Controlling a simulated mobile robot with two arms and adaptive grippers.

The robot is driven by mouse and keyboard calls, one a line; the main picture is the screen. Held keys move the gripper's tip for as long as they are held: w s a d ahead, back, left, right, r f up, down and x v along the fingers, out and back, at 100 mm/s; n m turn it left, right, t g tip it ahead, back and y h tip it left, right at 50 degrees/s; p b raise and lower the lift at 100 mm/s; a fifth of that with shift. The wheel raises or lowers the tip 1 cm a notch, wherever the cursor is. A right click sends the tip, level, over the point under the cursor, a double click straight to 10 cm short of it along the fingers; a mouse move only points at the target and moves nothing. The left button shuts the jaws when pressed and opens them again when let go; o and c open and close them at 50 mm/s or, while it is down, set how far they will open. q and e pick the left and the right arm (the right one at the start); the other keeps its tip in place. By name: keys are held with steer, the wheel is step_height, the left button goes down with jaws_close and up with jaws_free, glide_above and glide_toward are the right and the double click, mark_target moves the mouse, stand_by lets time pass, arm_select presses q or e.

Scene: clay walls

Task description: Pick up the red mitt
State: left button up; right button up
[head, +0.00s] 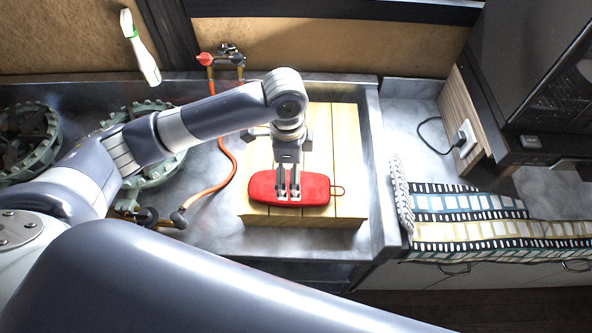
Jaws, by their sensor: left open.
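The red mitt (314,189) lies flat on a wooden board (347,150), with its small hanging loop at the right end. My left gripper (288,196) points down over the middle of the mitt. Its two fingers are a little apart and appear to be at or just above the mitt's surface; I cannot tell whether they touch it. The fingers cover a small part of the mitt. My right gripper is not in view.
Two green burner rings, one at the far left (28,138), stand on the metal counter. An orange hose (228,153) runs left of the board. A patterned cloth (480,220) covers the counter at right, below a dark appliance (530,70).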

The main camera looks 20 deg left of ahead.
arm_select(q)
glide_above(289, 186)
steer(key=f, duration=0.3)
steer(key=f+p, duration=0.1)
steer(key=shift+s+f, duration=0.15)
steer(key=shift+s, duration=0.2)
steer(key=shift+w+d+f, duration=0.1)
steer(key=shift+w+f, duration=0.05)
steer(key=shift+f, duration=0.4)
steer(key=f+p, duration=0.1)
steer(key=f, duration=0.2)
steer(key=shift+w+f+p, duration=0.2)
steer(key=shift+p, duration=0.15)
steer(key=shift+f, duration=0.55)
steer(key=c, duration=1)
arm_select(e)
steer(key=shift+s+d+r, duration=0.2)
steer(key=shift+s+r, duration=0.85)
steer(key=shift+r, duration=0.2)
